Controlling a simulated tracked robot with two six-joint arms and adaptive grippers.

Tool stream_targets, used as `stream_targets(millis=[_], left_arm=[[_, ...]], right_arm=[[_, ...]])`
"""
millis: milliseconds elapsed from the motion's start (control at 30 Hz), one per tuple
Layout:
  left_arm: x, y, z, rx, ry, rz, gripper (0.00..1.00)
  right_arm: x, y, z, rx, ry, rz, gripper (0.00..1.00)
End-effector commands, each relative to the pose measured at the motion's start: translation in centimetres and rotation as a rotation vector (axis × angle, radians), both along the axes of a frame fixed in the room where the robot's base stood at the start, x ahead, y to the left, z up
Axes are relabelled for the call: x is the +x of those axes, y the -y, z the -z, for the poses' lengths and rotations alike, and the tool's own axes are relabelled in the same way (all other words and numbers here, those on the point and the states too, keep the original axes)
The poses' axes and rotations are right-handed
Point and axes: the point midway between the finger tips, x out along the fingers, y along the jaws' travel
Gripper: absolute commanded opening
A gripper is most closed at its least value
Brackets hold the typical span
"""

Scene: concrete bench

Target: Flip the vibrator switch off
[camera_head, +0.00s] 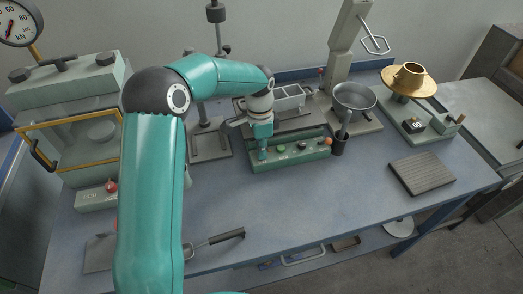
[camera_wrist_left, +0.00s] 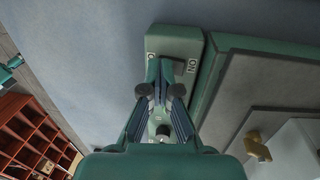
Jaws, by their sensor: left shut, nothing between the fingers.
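The vibrating table (camera_head: 315,154) has a green base with a grey mould (camera_head: 287,98) on top. Its front panel carries a green button (camera_head: 281,149) and an orange-red knob (camera_head: 327,141). My left gripper (camera_head: 262,155) points down at the panel's left end, shut and empty. In the left wrist view, the fingertips (camera_wrist_left: 160,68) are over the grey-green switch box (camera_wrist_left: 176,42). The ON label (camera_wrist_left: 192,67) shows to their right. Lettering to their left is partly covered. A dark piece beside the tips may be the switch lever; its position and any contact are unclear. My right gripper is out of view.
A green press (camera_head: 70,85) is at left. A trowel (camera_head: 215,242) and a ridged dark mat (camera_head: 422,173) lie on the blue bench (camera_head: 290,205). The front middle is clear.

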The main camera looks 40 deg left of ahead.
Motion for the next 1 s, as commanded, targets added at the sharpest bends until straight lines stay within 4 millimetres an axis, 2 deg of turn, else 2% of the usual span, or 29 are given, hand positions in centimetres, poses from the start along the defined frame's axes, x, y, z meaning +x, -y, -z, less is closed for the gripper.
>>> stream_targets(millis=[400, 800, 1000], left_arm=[[0.9, -1.1, -0.2, 0.002, -0.001, 0.000, 0.00], [1.2, -1.5, -0.3, 0.005, 0.006, 0.000, 0.00], [1.2, -1.7, -1.5, 0.006, 0.006, -0.002, 0.00]], right_arm=[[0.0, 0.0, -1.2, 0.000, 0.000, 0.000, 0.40], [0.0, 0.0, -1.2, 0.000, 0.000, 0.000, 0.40], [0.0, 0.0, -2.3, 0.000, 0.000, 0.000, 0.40]])
